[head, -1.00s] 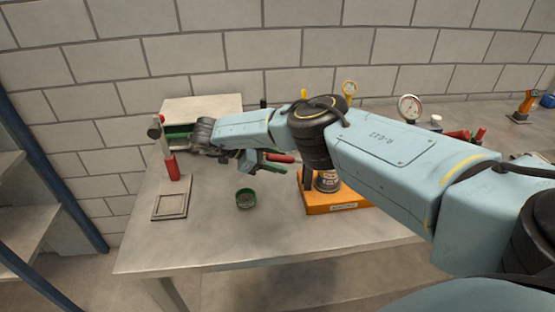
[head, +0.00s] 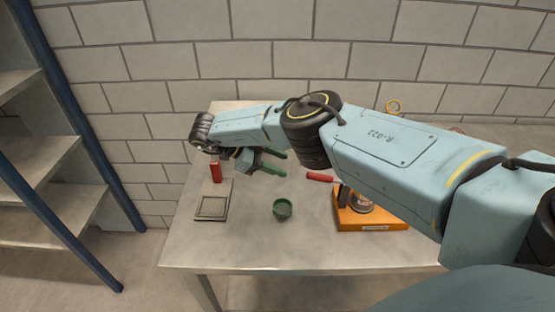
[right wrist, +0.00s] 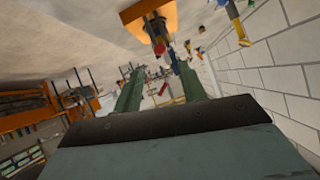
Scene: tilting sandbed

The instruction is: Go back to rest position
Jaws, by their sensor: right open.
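My right gripper (head: 285,166) shows in the head view at the end of the pale blue arm. Its green fingers are spread and empty, above the grey table (head: 300,250). In the right wrist view the open fingers (right wrist: 158,68) have nothing between them. My left gripper is not in view. My right arm hides part of the table's back and right side.
On the table are a small green cup (head: 283,209), a square grey tray (head: 212,207), a red post (head: 216,172), a red handle (head: 320,177) and an orange base (head: 370,220). A brick wall (head: 190,65) stands behind; shelves (head: 40,160) are at left.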

